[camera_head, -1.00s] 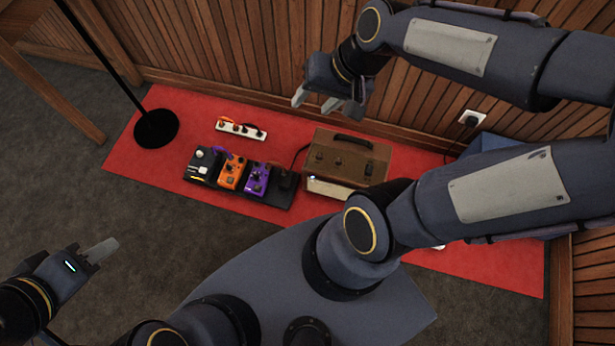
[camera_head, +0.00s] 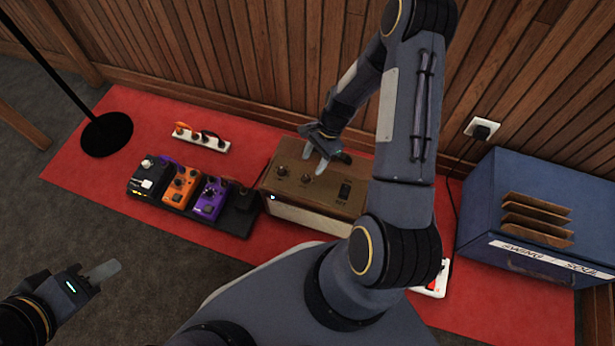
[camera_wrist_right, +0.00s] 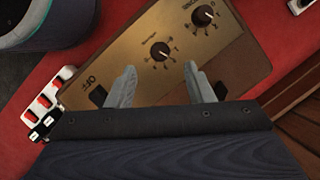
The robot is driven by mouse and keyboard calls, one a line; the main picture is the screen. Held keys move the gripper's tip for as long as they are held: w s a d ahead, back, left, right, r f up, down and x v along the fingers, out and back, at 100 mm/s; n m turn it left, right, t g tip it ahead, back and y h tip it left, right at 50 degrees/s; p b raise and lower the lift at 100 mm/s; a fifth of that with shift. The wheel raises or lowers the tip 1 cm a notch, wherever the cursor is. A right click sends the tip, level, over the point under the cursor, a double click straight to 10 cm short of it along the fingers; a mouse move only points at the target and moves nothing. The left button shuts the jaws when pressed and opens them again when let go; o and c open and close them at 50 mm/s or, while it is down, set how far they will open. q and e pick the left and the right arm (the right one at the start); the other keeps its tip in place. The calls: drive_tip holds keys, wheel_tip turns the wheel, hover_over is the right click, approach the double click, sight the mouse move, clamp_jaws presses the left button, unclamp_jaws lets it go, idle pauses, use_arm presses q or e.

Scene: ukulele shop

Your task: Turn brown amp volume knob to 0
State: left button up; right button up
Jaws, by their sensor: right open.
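The brown amp (camera_head: 322,197) stands on the red mat, with knobs and a switch on its top panel. In the right wrist view, one black knob (camera_wrist_right: 203,15) is at the upper right and another knob (camera_wrist_right: 160,51) is nearer the middle. Their lettering is too small to read surely. My right gripper (camera_head: 315,157) is over the amp's top; in its wrist view its fingers (camera_wrist_right: 160,84) are apart and empty, just below the middle knob. My left gripper (camera_head: 104,271) hangs over the grey floor at lower left; only one pale finger shows clearly.
A pedalboard (camera_head: 180,205) with several pedals sits left of the amp. A white power strip (camera_head: 202,139) lies behind it. A blue box (camera_head: 500,205) stands to the right. The wood wall (camera_head: 240,50) is close behind. A black stand base (camera_head: 106,133) is at left.

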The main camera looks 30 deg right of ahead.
sight(306, 176)
drive_tip(key=b+x, duration=0.2)
drive_tip(key=x, duration=0.4)
drive_tip(key=shift+a+f, duration=0.1)
drive_tip(key=shift+a, duration=0.1)
drive_tip(key=c, duration=1)
